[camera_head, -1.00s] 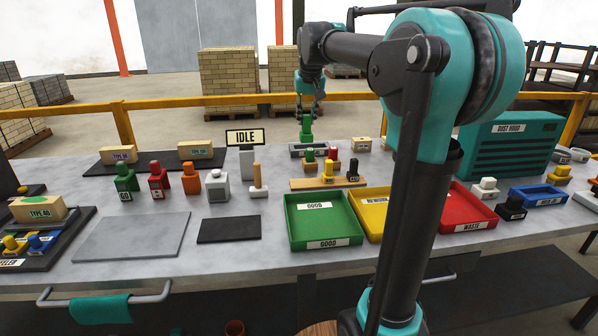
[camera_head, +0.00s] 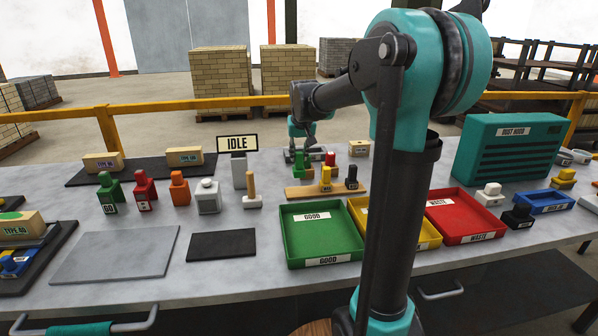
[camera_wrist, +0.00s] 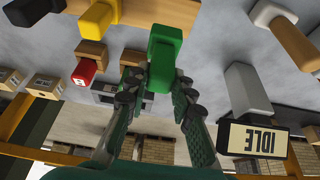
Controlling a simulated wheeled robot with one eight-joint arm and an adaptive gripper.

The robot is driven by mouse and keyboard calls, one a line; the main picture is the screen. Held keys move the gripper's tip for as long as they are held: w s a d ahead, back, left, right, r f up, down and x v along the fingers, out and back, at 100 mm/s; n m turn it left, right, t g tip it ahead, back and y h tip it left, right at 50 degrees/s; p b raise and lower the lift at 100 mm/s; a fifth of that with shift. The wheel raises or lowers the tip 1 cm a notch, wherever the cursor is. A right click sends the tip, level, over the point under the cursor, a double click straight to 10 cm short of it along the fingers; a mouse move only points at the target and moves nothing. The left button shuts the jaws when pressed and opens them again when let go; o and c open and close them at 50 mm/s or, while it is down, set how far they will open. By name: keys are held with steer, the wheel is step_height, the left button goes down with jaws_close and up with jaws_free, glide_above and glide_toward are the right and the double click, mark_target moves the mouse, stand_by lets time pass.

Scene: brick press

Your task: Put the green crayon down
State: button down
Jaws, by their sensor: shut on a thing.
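The green crayon (camera_wrist: 165,52) is between the fingers of my gripper (camera_wrist: 157,92) in the wrist view, with its broad end showing past the fingertips. In the head view my gripper (camera_head: 303,143) is low at the back of the table, and the green crayon (camera_head: 298,168) shows just under it. The gripper is shut on the crayon. I cannot tell whether the crayon touches the surface below.
A red crayon (camera_wrist: 85,71) on a wooden block stands close beside. A wooden board (camera_head: 300,192) with yellow and black stamps lies in front. The IDLE sign (camera_head: 237,143) stands left. The green GOOD tray (camera_head: 284,244) is nearer the front.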

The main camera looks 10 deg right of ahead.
mark_target(299, 169)
steer(key=shift+f, duration=3.2)
steer(key=c, duration=1.3)
jaws_free()
steer(key=shift+f, duration=0.1)
steer(key=v, duration=1.2)
